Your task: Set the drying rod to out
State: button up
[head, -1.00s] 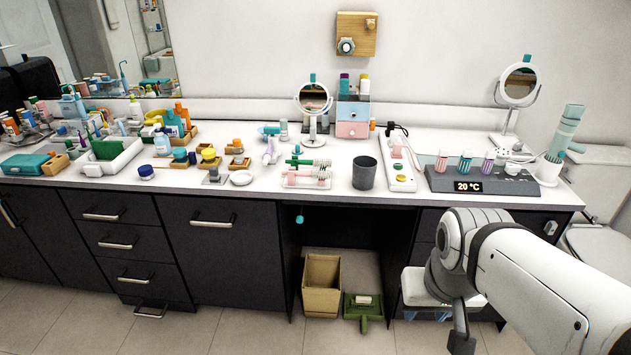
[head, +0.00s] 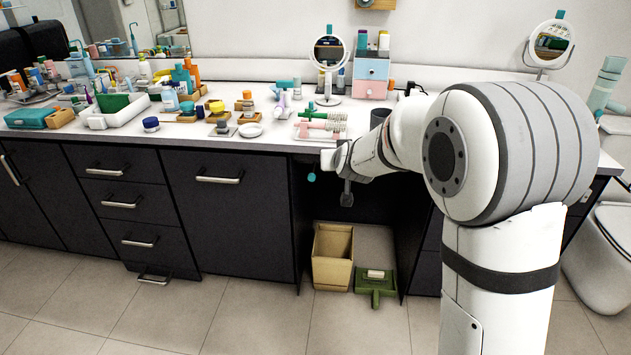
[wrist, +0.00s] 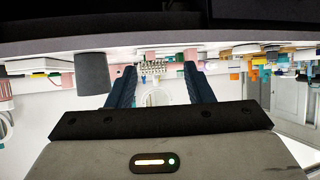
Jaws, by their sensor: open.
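A small teal knob (head: 311,177) hangs just below the counter's front edge, at the left side of the knee space. It may be the end of the drying rod; the rest of any rod is hidden or too small to tell. My gripper (wrist: 160,70) is open and empty in the wrist view, its two dark fingers apart and pointing toward the counter. In the head view my wrist is just right of the knob and apart from it; the fingers are not clear there. I cannot make out the knob in the wrist view.
The counter (head: 225,142) carries a rack with brushes (head: 320,127), a round mirror (head: 329,52) and a dark cup (head: 379,117), partly behind my arm. A cardboard bin (head: 332,258) and green dustpan (head: 376,287) stand below. The wrist view is upside down.

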jog(key=w+a+f+t+h+b, duration=0.1)
jog(key=w+a+f+t+b, duration=0.1)
jog(key=w+a+f+b, duration=0.3)
jog(key=w+a+f+t+h, duration=0.1)
jog(key=w+a+f+t, duration=0.1)
jog(key=w+f, duration=0.35)
jog(key=m+t+h+b, duration=0.1)
jog(key=t+h+b, duration=0.1)
jog(key=b, duration=0.2)
send_near(310, 178)
jog(key=w, duration=0.3)
jog(key=shift+w+d+f, duration=0.1)
jog(key=shift+w+d, duration=0.1)
jog(key=shift+w, duration=1.1)
jog(key=shift+w+d+r, duration=0.1)
jog(key=shift+w+d, duration=0.1)
jog(key=shift+w, duration=1.1)
jog(key=shift+w+d+f, duration=0.1)
jog(key=shift+w+d, duration=0.1)
jog(key=shift+w, duration=1.1)
jog(key=shift+c, duration=0.4)
grip_shut()
jog(key=shift+a, duration=0.15)
